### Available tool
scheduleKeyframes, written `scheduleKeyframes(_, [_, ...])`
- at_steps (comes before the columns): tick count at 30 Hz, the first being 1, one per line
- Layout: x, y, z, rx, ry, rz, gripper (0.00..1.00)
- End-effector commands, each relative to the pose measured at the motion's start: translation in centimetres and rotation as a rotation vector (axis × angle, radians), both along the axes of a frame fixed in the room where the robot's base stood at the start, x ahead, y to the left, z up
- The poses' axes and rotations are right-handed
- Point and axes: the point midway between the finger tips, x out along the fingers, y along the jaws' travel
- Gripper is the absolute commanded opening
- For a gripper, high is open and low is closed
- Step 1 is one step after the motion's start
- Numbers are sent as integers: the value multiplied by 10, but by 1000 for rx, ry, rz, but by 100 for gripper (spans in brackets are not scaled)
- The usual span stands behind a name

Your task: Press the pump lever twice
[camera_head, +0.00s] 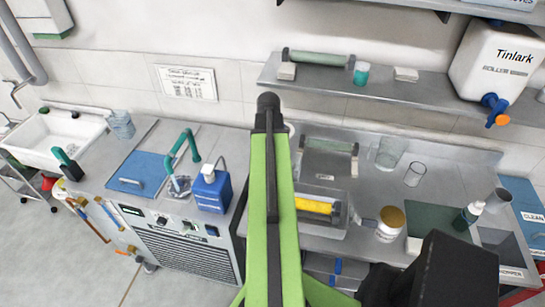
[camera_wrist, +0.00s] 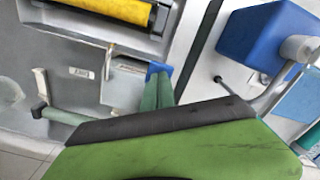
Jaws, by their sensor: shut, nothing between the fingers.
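A curved teal lever (camera_head: 188,145) stands on the left bench unit in the head view. Close to its right, a blue bottle (camera_head: 212,193) carries a white pump top (camera_head: 209,172). I cannot tell for certain which is the pump lever. The bottle (camera_wrist: 265,40) also shows in the wrist view at upper right, with its pale pump top (camera_wrist: 298,48). My gripper (camera_wrist: 158,74) is shut and empty, with narrow teal fingers and blue tips, apart from the bottle and to its left in that view. In the head view my green arm hides the gripper.
A tray with a yellow roller (camera_head: 313,206) lies right of my arm. A plate with a green-handled roller (camera_head: 328,146) is behind it. Glass beakers (camera_head: 389,153) and a gold-lidded jar (camera_head: 390,222) stand further right. A wall shelf (camera_head: 400,92) overhangs the bench. A blue panel (camera_head: 143,172) lies left.

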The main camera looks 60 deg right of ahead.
Motion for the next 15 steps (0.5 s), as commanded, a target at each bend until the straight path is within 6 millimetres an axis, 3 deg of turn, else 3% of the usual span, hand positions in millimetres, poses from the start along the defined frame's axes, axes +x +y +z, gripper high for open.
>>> scheduleKeyframes(15, [0,0,-23,-1,-1,0,0])
